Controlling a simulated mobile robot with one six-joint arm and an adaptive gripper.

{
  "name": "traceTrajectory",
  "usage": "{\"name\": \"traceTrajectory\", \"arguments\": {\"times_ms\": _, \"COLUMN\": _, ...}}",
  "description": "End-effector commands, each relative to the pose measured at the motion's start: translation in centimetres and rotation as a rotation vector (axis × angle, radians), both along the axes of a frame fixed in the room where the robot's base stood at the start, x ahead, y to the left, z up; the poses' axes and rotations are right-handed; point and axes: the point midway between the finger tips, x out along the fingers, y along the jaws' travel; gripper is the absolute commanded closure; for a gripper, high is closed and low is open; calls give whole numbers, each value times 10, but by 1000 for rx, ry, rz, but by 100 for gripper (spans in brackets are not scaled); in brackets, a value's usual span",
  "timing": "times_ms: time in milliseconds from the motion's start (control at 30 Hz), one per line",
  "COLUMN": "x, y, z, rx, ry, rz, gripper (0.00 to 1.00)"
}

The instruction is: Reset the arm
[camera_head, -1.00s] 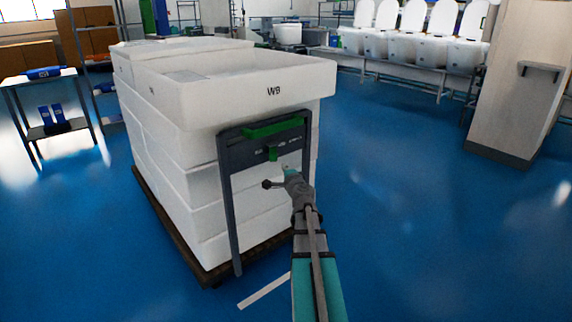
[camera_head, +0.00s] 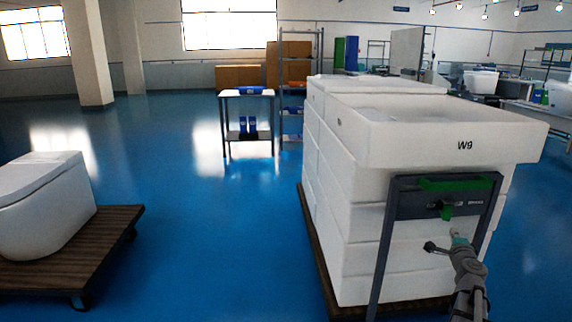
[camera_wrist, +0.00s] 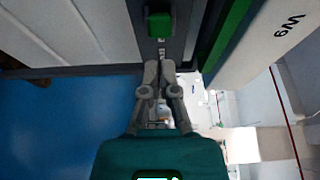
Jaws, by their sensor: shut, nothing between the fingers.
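My gripper (camera_head: 457,238) is at the lower right of the head view, in front of the cart's dark grey end frame (camera_head: 402,205). In the wrist view my gripper (camera_wrist: 159,72) has its fingers together with nothing between them. Its tips point at the small green block (camera_wrist: 160,25) on the frame and look just short of it. The green block also shows in the head view (camera_head: 447,210), under a longer green bar (camera_head: 455,184). I cannot tell whether the fingertips touch the frame.
White basins (camera_head: 350,170) marked W9 are stacked on the cart. A white toilet (camera_head: 40,205) rests on a wooden dolly (camera_head: 75,262) at the left. A small table (camera_head: 246,93) stands behind. Blue floor (camera_head: 220,220) between dolly and cart is clear.

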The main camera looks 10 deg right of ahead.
Motion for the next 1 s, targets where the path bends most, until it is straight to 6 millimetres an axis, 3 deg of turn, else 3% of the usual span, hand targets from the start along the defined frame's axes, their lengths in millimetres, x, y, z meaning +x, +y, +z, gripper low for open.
{"name": "traceTrajectory", "arguments": {"times_ms": 167, "x": 15, "y": 39, "z": -5, "rx": -61, "ry": 51, "rz": 102, "gripper": 100}}
{"name": "traceTrajectory", "arguments": {"times_ms": 267, "x": 26, "y": 76, "z": -12, "rx": -120, "ry": 105, "rz": 203, "gripper": 100}}
{"name": "traceTrajectory", "arguments": {"times_ms": 533, "x": 43, "y": 207, "z": -50, "rx": -328, "ry": 320, "rz": 564, "gripper": 100}}
{"name": "traceTrajectory", "arguments": {"times_ms": 800, "x": 20, "y": 319, "z": -101, "rx": -530, "ry": 580, "rz": 908, "gripper": 100}}
{"name": "traceTrajectory", "arguments": {"times_ms": 1000, "x": -17, "y": 378, "z": -138, "rx": -671, "ry": 801, "rz": 1131, "gripper": 100}}
